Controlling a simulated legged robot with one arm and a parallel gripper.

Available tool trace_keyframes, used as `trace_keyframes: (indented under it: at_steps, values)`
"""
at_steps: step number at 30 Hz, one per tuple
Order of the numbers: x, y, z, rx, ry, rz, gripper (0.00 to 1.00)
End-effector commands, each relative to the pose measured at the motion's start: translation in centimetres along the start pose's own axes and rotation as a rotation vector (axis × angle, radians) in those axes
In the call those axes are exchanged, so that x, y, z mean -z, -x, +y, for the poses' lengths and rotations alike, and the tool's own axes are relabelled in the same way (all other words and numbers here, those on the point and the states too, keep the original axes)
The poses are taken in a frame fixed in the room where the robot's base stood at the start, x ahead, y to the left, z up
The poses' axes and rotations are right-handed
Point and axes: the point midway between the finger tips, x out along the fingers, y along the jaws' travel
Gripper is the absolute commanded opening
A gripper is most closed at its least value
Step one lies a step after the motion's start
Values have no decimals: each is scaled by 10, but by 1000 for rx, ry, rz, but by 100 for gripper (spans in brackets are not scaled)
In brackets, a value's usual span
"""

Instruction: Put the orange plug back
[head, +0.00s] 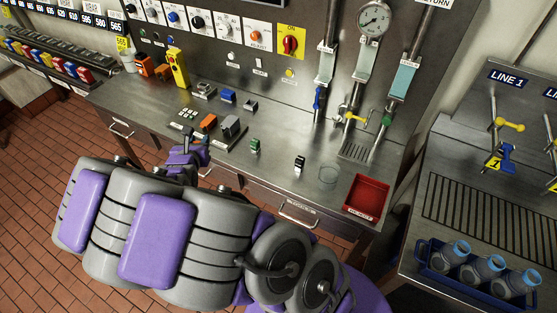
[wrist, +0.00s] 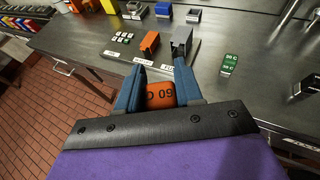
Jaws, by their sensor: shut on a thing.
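My gripper (wrist: 159,74) has its two blue fingers on either side of an orange plug (wrist: 160,95) with dark characters on its face. It holds the plug in front of the counter's near edge in the wrist view. Beyond the fingers, a low base strip with labels carries an orange block (wrist: 150,43) and a grey housing (wrist: 181,42). In the head view my gripper (head: 197,150) is at the counter's front edge, just below the orange block (head: 208,121) and grey housing (head: 231,125). The held plug cannot be made out there.
A green block (head: 255,145) and a black-and-white block (head: 299,164) stand to the right on the steel counter. A red tray (head: 367,197) is at its right end. Blue (head: 228,96) and grey blocks stand behind. Valves and pipes rise at the back right. Counter between blocks is clear.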

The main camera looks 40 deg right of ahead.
Motion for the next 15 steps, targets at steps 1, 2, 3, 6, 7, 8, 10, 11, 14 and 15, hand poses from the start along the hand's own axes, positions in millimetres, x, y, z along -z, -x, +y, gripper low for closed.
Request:
trace_keyframes:
  at_steps: [1, 2, 3, 6, 7, 8, 10, 11, 14, 15]
  values:
    - [15, -4, -11, 43, -6, 4, 0]
    - [22, -6, -19, 71, -19, 3, 0]
    - [33, -9, -30, 109, -35, 3, 0]
    - [55, -13, -61, 205, -75, -3, 0]
    - [61, -13, -71, 234, -87, -5, 0]
    - [68, -13, -81, 263, -98, -6, 0]
    - [79, -11, -103, 325, -125, -10, 0]
    - [84, -10, -112, 350, -136, -11, 0]
    - [95, -6, -139, 417, -164, -13, 0]
    - [97, -5, -146, 435, -172, -14, 0]
